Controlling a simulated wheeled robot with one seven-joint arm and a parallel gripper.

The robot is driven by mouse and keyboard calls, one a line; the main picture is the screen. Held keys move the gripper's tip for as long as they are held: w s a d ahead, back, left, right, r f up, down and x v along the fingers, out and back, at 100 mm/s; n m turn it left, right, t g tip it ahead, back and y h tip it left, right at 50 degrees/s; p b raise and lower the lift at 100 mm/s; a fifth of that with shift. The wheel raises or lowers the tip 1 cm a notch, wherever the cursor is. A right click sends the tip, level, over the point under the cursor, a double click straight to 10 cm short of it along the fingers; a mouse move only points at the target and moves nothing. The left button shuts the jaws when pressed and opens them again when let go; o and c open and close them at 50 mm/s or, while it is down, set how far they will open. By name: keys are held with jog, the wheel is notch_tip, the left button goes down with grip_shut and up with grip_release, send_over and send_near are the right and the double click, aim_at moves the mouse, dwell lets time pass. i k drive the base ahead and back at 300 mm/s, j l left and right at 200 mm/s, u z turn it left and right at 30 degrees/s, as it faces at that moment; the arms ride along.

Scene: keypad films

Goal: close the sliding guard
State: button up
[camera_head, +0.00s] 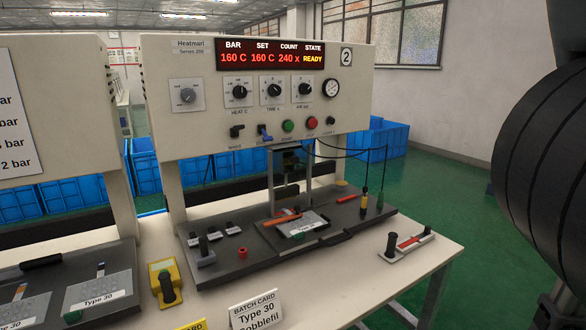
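The Heatmarl machine (215,60) marked 2 stands on the white bench in the middle. Under its panel, a pale upright frame (271,185) stands around the dark press head (290,162); this may be the sliding guard, but I cannot tell for sure or read its position. A grey plate (318,219) with an orange strip (282,220) lies on the dark bed (235,262) in front of the frame. A black bar handle (335,239) is at the bed's front edge. My gripper is not in view; a large dark ribbed part, likely my arm, fills the right edge.
The display (270,55) reads 160 C and READY. A black-handled lever (204,248) and a red cap (242,253) are at the bed's left. Floor is clear at right.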

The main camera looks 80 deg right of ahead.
aim_at(295, 160)
jog(key=z, duration=1.4)
jog(key=k, duration=0.15)
